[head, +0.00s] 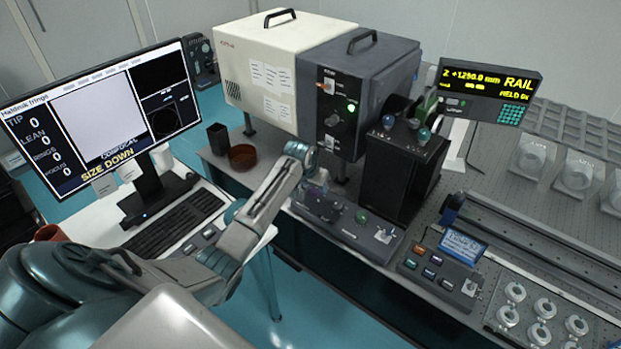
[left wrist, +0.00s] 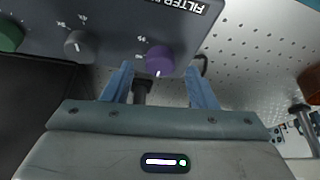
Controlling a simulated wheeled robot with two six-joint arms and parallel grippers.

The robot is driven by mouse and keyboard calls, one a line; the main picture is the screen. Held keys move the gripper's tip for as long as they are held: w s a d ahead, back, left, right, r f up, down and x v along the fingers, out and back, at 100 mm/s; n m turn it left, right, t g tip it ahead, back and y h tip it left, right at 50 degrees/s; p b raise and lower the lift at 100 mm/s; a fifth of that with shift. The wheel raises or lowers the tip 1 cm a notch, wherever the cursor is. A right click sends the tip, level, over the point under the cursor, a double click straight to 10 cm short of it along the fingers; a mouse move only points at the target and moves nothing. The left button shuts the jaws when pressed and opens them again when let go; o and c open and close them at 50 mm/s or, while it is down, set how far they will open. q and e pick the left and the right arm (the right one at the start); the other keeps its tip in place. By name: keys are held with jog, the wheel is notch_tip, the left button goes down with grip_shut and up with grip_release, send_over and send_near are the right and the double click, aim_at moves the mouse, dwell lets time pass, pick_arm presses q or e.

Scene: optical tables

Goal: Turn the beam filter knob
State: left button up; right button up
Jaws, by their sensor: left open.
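A dark control box (left wrist: 120,20) with a partly visible label reading "FILTER" fills the top of the left wrist view. It carries a purple knob (left wrist: 159,60), a grey knob (left wrist: 77,43) and a green knob (left wrist: 8,36). The same box (head: 345,238) stands on the bench edge in the head view. I cannot tell which knob is the beam filter's. My left gripper (left wrist: 160,88) is open and empty, with the purple knob ahead, roughly midway between its fingers and apart from them. In the head view my left gripper (head: 312,172) is at the box's left end. My right gripper is not in view.
A monitor (head: 100,115) and keyboard (head: 172,222) sit on the desk at left. A white-grey instrument housing (head: 385,70) and a black post box (head: 390,175) stand behind the control box. Another control panel (head: 440,270) lies to the right. A brown dish (head: 243,157) is behind my arm.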

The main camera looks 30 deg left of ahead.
pick_arm(q)
jog(key=b+v, duration=0.1)
jog(key=v, duration=0.8)
jog(key=shift+b, duration=0.4)
jog(key=s+d+f+m, duration=0.1)
jog(key=s+d+f, duration=0.4)
jog(key=s, duration=0.4)
jog(key=s+d+f+m, duration=0.1)
jog(key=s+d+f, duration=0.35)
jog(key=s, duration=0.45)
jog(key=s+d+g, duration=0.1)
jog(key=s+d, duration=0.1)
jog(key=s, duration=0.8)
jog(key=s+d, duration=0.3)
jog(key=s, duration=0.7)
notch_tip(320, 180, down, 30)
jog(key=a+g+b, duration=0.1)
jog(key=a+b, duration=0.1)
jog(key=a, duration=0.1)
jog(key=s+a+f+g+b, duration=0.1)
jog(key=s+f, duration=1.8)
jog(key=f, duration=0.2)
jog(key=shift+f+n, duration=0.3)
jog(key=shift+n, duration=0.1)
